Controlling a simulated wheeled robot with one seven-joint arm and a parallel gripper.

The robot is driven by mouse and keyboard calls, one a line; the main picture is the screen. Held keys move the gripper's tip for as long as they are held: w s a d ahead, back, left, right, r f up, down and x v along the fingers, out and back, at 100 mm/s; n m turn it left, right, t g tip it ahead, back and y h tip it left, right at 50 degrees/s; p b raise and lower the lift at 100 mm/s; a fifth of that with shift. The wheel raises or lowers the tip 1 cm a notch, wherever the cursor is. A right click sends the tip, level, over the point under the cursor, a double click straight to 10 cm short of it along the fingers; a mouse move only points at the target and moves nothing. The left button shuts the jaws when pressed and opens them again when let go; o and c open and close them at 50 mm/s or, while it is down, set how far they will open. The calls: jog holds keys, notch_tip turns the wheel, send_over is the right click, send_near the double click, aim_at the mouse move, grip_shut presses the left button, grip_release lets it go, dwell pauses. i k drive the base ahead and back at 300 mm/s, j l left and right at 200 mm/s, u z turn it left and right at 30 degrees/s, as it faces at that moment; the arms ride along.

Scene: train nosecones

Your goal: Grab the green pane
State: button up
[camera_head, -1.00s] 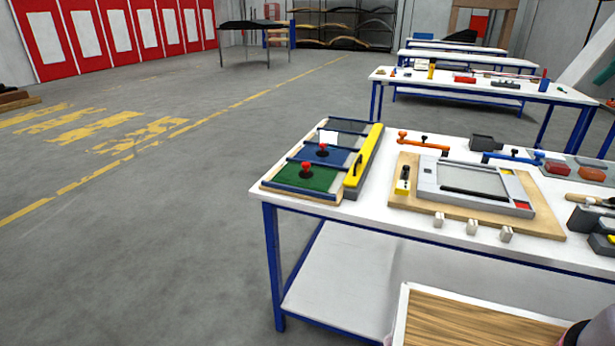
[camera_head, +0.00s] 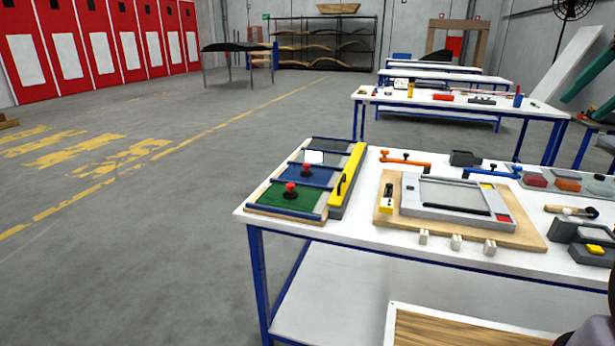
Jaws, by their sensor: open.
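The green pane (camera_head: 272,197) lies flat at the near end of a framed rack on the left end of the white workbench (camera_head: 350,232). A red knob (camera_head: 290,190) stands on it. A blue pane (camera_head: 320,178) with a similar red knob (camera_head: 306,170) lies behind it, and a dark grey pane (camera_head: 333,145) lies farther back. My gripper is not in view; only a dark part of what seems to be my arm shows in the bottom right corner.
A yellow bar (camera_head: 349,180) runs along the rack's right side. A wooden board with a grey frame (camera_head: 454,195), orange (camera_head: 405,160) and blue (camera_head: 490,172) clamps, and several small blocks fill the bench to the right. The floor (camera_head: 150,260) left of the bench is clear.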

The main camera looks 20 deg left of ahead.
aim_at(290, 196)
jog(key=j, duration=1.35)
jog(key=k+j, duration=0.15)
jog(key=j, duration=2.55)
jog(key=z, duration=0.05)
